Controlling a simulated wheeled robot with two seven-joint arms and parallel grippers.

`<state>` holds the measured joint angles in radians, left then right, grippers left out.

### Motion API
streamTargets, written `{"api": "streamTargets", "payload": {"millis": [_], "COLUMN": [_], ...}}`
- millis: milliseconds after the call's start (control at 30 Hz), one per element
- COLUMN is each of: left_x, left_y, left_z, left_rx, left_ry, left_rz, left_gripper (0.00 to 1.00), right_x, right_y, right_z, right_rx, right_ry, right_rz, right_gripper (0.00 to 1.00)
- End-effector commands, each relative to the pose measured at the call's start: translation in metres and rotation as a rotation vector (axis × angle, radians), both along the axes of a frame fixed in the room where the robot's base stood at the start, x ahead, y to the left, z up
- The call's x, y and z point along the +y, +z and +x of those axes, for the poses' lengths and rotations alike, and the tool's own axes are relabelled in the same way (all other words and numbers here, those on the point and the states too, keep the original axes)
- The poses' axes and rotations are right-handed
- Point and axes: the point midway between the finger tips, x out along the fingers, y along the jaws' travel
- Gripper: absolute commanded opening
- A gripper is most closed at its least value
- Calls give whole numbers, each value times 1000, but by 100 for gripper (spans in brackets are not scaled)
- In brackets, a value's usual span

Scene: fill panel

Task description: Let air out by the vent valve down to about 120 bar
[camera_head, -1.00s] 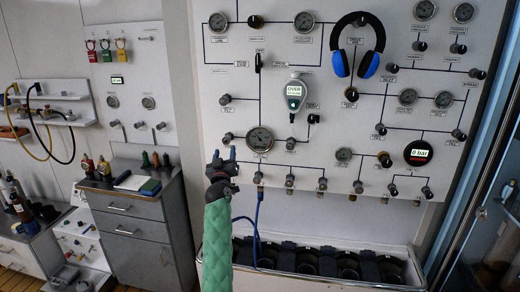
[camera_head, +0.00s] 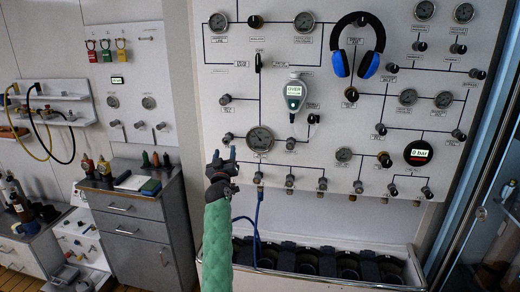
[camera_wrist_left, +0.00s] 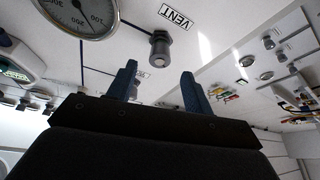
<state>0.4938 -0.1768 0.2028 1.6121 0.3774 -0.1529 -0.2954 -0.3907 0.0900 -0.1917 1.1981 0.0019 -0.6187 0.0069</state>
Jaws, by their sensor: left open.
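The vent valve is a dark grey knob (camera_wrist_left: 160,48) beside the printed VENT label (camera_wrist_left: 176,18) in the left wrist view. In the head view it appears to be the small knob (camera_head: 228,137) left of the large round gauge (camera_head: 260,139). My left gripper (camera_head: 222,156) is just below that knob, open and empty. In the left wrist view, its two blue fingers (camera_wrist_left: 158,82) point toward the knob, which lies between and beyond them, apart from both. The large gauge (camera_wrist_left: 82,14) is partly cut off there, and its needle reading is unclear. My right gripper is not in view.
A handheld device (camera_head: 294,95) reading "OVER" hangs on the panel, near blue-cushioned headphones (camera_head: 357,46). A round display (camera_head: 418,153) reads "0 bar". A blue hose (camera_head: 257,210) hangs below the gauge, right of my left arm, above a trough (camera_head: 320,275).

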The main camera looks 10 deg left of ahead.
Motion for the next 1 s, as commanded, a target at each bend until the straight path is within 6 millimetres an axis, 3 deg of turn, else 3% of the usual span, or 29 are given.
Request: {"api": "streamTargets", "payload": {"millis": [467, 1000], "left_x": [0, 0], "left_y": [0, 0], "left_z": [0, 0], "left_rx": [0, 0], "left_ry": [0, 0], "left_rz": [0, 0], "left_gripper": [51, 51], "right_x": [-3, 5], "right_y": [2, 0], "right_z": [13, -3], "right_rx": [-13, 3], "right_ry": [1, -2], "right_rz": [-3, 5], "right_gripper": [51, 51]}}
